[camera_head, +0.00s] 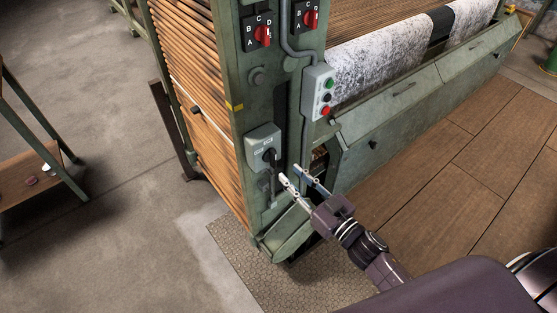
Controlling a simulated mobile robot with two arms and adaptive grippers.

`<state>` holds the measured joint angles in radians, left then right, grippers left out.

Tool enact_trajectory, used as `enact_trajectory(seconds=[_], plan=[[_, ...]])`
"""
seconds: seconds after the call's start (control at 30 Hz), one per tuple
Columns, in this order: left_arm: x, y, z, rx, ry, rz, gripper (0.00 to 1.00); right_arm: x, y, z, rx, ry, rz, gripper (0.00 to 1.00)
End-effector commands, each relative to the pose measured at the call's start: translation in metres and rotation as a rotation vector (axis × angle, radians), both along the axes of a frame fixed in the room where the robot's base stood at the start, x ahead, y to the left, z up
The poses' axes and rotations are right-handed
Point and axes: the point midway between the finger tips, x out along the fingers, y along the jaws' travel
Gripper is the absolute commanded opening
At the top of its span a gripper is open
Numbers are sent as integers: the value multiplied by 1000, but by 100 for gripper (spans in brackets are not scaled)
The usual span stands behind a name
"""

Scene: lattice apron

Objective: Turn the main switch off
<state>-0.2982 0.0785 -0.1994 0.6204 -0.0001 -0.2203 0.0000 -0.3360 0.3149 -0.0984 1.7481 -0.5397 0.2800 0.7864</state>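I cannot tell whether a fingertip touches the switch box. My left gripper is not in view.
Two red selector knobs (262,33) sit higher on the post. A push-button box (318,92) with green, black and red buttons is above my gripper. A green-framed cart (38,150) stands at left. Bare concrete floor (130,190) lies between.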

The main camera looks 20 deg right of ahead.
Motion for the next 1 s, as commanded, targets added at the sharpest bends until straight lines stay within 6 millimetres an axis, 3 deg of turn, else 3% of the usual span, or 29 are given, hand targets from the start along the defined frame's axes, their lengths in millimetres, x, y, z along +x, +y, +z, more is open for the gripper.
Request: enact_trajectory(seconds=[0.4,0.77,1.0], plan=[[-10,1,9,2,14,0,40,57,21,0,2,1,-2,27],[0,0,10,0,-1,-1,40,64,23,-1,0,2,-2,27],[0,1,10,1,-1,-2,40,64,23,-1,0,2,-2,4]])
